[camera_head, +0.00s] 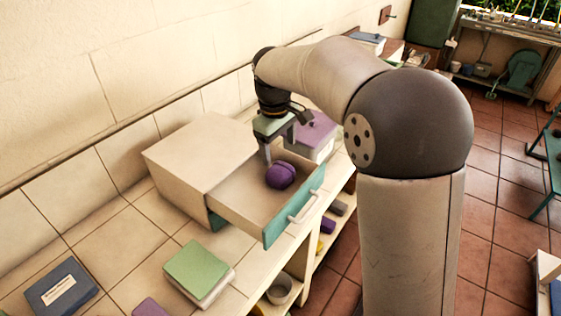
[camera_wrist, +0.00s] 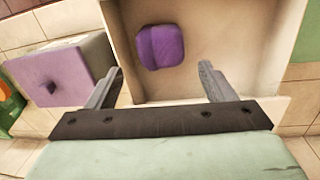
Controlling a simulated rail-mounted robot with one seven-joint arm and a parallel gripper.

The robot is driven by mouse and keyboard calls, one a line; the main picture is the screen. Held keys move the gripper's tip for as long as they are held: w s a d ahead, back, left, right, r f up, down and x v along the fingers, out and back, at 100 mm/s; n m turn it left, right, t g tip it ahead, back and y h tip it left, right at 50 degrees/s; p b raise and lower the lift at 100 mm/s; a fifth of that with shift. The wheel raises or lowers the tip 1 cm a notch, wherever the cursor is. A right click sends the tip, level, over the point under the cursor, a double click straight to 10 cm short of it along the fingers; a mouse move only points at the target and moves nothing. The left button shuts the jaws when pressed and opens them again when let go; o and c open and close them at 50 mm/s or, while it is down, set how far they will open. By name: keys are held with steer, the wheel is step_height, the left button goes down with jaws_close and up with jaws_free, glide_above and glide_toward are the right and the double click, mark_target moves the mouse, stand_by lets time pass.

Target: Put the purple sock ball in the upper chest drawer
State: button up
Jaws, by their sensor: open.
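The purple sock ball (camera_head: 280,175) lies on the floor of the upper chest drawer (camera_head: 238,198), which is pulled out of the small cream chest (camera_head: 200,150). In the wrist view the sock ball (camera_wrist: 161,47) rests inside the drawer (camera_wrist: 225,40), clear of its walls. My gripper (camera_head: 279,148) is above the drawer, near its far side wall. In the wrist view my gripper's fingers (camera_wrist: 158,85) are spread apart with nothing between them, and the sock ball is beyond the fingertips, not touching them. The drawer's teal front has a pale handle (camera_head: 304,208).
A purple-lidded box (camera_head: 318,135) stands just behind the drawer, and it also shows in the wrist view (camera_wrist: 65,72). A green book (camera_head: 197,268) and a dark blue book (camera_head: 62,288) lie on the tiled counter. A bowl (camera_head: 281,290) sits on the shelf below.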

steer(key=s+d+m, duration=0.6)
steer(key=s+d, duration=0.5)
steer(key=s, duration=0.5)
steer(key=s+d+f+m, duration=0.2)
steer(key=s+f, duration=0.1)
steer(key=s, duration=0.3)
steer(key=s+d+f+m, duration=0.2)
steer(key=s+f, duration=0.1)
steer(key=s, duration=0.4)
steer(key=shift+d+f+y, duration=0.15)
steer(key=shift+f+y, duration=0.25)
